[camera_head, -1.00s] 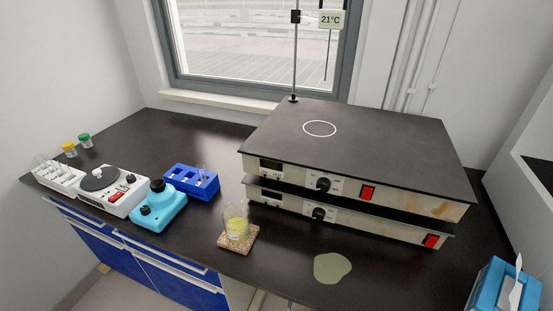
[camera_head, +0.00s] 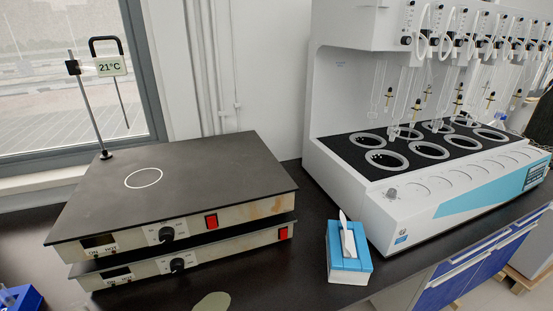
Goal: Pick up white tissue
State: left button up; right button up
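A white tissue (camera_head: 348,238) sticks up out of the top slot of a blue tissue box (camera_head: 349,265). The box has white lower sides and stands on the dark bench between the hotplates and the large white distiller, near the front edge. Neither of my grippers shows in the head view.
The distiller (camera_head: 440,190) stands close on the right. A greenish spill (camera_head: 212,302) lies at the front. Dark bench (camera_head: 300,275) is clear left of the box.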

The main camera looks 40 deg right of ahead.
aim_at(349, 251)
jog(key=z, duration=1.7)
jog(key=i+l+u, duration=0.15)
jog(key=l+u, duration=0.25)
